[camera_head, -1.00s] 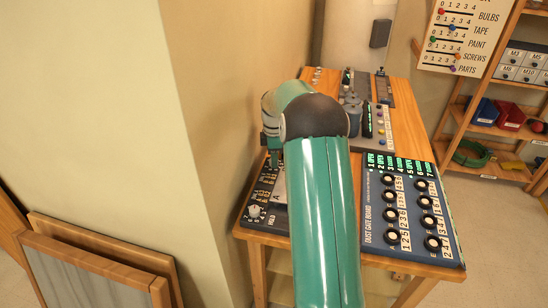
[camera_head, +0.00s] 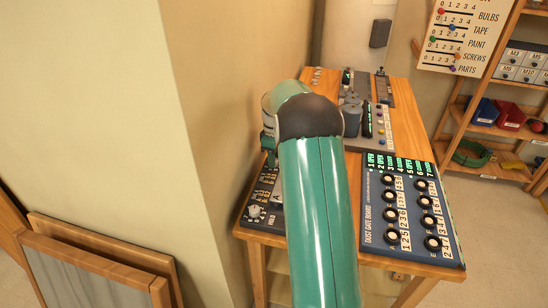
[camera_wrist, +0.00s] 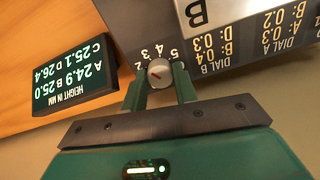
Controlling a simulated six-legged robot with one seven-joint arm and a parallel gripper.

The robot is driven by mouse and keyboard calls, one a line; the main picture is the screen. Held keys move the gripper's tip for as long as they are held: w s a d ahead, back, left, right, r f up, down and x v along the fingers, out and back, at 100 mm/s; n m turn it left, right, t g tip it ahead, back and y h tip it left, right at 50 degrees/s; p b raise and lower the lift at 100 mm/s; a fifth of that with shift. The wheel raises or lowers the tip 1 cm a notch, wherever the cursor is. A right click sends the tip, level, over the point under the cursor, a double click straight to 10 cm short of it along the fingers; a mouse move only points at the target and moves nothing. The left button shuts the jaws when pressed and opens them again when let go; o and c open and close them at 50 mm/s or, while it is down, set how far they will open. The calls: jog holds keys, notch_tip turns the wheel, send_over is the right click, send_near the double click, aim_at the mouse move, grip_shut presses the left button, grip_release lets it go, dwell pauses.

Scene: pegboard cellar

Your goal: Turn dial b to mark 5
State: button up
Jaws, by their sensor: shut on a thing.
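In the head view, my arm hides the dial and the fingertips; the dark panel (camera_head: 263,190) shows partly beside my arm.
The wrist view shows a lit height display (camera_wrist: 70,78), a plate lettered B (camera_wrist: 200,14) and a card (camera_wrist: 262,35) listing dial values. In the head view, a dust gate board (camera_head: 407,212) covers the table's right side. The wall (camera_head: 235,120) is close on the left.

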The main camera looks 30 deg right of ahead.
jog(key=m, duration=0.4)
jog(key=shift+a+m, duration=0.1)
jog(key=shift+m, duration=0.2)
jog(key=m, duration=0.4)
jog(key=shift+m, duration=0.3)
jog(key=m, duration=0.5)
jog(key=shift+m, duration=2.1)
jog(key=shift+r, duration=0.1)
jog(key=o, duration=1)
jog(key=shift+c, duration=0.2)
